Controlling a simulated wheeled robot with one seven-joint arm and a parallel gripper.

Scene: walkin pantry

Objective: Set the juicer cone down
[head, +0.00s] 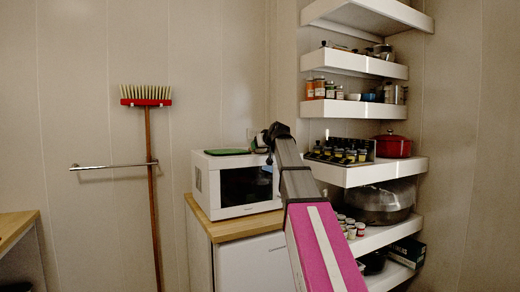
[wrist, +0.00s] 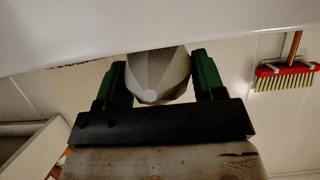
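My gripper (head: 267,137) is at the microwave's top right edge in the head view, small and dark against the wall. In the wrist view, which is upside down, its two green fingers (wrist: 158,80) are on either side of a pale grey, faceted juicer cone (wrist: 160,75) and appear closed on it. The cone's blunt tip faces the gripper's black bar. The cone's far end is hidden at the edge of a large white surface (wrist: 150,25); I cannot tell whether they touch. The cone cannot be made out in the head view.
A white microwave (head: 215,190) stands on a wood-topped cabinet (head: 240,226), with a flat green item (head: 227,152) on top. Shelves (head: 350,176) at the right hold jars, a red pot (head: 393,146) and a large metal pot (head: 382,203). A broom (head: 147,97) hangs at the left.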

